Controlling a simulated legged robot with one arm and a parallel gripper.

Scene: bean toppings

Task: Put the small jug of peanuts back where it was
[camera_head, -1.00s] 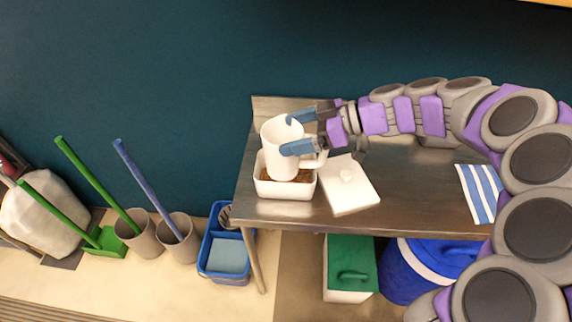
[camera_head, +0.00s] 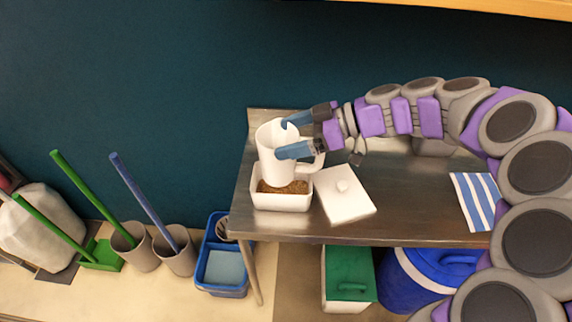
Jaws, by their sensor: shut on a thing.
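A small white jug (camera_head: 277,164) is held by my gripper (camera_head: 285,138), whose blue fingers are shut on it near its rim. The jug is roughly upright, with its handle to the right. It stands over or partly in front of a white rectangular container (camera_head: 281,203) with a brown filling (camera_head: 284,187). I cannot tell whether the jug touches the filling. The jug's contents are not clearly visible.
A white square lid (camera_head: 345,203) with a knob lies right of the container. A blue-striped cloth (camera_head: 476,201) lies at the right of the metal table (camera_head: 405,200). Bare tabletop lies between them. A dark teal wall (camera_head: 150,80) rises behind.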

